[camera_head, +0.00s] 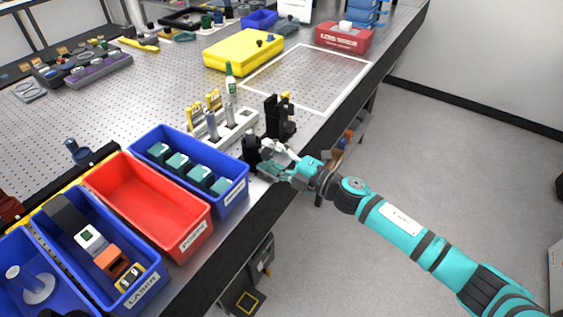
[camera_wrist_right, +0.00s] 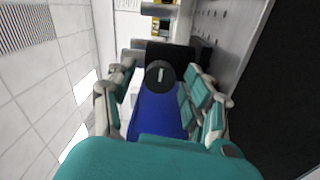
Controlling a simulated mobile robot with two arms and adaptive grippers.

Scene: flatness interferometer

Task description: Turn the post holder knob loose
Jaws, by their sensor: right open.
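The post holder (camera_head: 250,146) is a small black upright piece at the table's front edge, just right of the blue bin of teal-topped parts. In the right wrist view its dark body (camera_wrist_right: 180,54) shows behind a round black knob (camera_wrist_right: 160,82) with a pale slot. My right gripper (camera_head: 268,158) is open at the post holder. In the wrist view its teal-padded fingers stand on both sides of the knob, with visible gaps, so they do not appear to grip it. The gripper hides part of the holder in the head view. My left gripper is not in view.
A taller black mount (camera_head: 280,117) stands close behind the gripper. A white rack (camera_head: 228,132) is to its left. A blue bin (camera_head: 215,207) and a red bin (camera_head: 185,240) line the front edge. A white-outlined area (camera_head: 315,80) farther back is clear.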

